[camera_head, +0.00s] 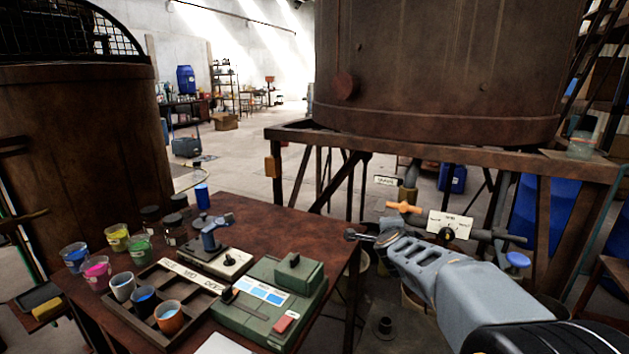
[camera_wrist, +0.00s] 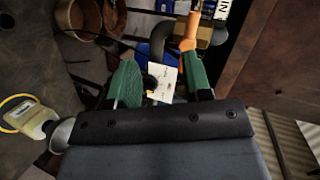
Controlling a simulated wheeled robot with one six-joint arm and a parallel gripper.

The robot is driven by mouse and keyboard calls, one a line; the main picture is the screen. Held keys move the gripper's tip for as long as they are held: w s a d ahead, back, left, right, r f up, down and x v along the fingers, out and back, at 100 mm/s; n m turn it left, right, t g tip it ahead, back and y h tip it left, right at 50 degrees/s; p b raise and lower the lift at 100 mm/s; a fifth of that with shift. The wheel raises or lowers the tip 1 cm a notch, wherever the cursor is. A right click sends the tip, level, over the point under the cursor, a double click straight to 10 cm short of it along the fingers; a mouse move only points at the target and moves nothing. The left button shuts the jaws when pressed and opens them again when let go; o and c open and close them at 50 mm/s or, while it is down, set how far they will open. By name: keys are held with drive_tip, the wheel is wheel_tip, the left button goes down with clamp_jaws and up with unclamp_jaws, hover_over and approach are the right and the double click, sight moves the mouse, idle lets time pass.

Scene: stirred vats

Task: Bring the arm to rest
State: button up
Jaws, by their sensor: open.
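My gripper (camera_head: 375,238) reaches in from the lower right in the head view, past the table's right edge and below the big rusty vat (camera_head: 435,65). In the wrist view its two green fingers (camera_wrist: 162,68) stand apart. A white card (camera_wrist: 162,83) and dark pipework show between and beyond them; I see nothing gripped. An orange valve handle (camera_head: 404,207) is close beyond the gripper in the head view, and it also shows in the wrist view (camera_wrist: 188,38). My fingertips are small and unclear in the head view.
The brown table (camera_head: 262,217) at left holds a compartment tray (camera_head: 128,318) with cups, paint cups (camera_head: 97,270), a green device (camera_head: 268,306) and a small blue-grey stand (camera_head: 212,232). The vat's frame (camera_head: 440,153) and a blue-handled valve (camera_head: 517,259) are near my arm.

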drive_tip(key=s+a+f+n+g+y+p, duration=0.2)
drive_tip(key=s+a+n+g+y+p, duration=0.6)
drive_tip(key=s+n, duration=0.5)
drive_tip(key=s+r+n+g+h+p, duration=0.1)
drive_tip(key=s+r+n+h+p, duration=0.1)
drive_tip(key=s+r+p, duration=0.3)
drive_tip(key=s+d+r+n+g+h+p, duration=0.1)
drive_tip(key=s+r+n+p, duration=0.3)
drive_tip(key=s, duration=0.6)
wheel_tip(320, 180, up, 2)
drive_tip(key=h+p, duration=0.1)
drive_tip(key=p, duration=0.2)
drive_tip(key=shift+s+d+r, duration=0.15)
drive_tip(key=shift+s+d, duration=0.05)
drive_tip(key=shift+s, duration=0.1)
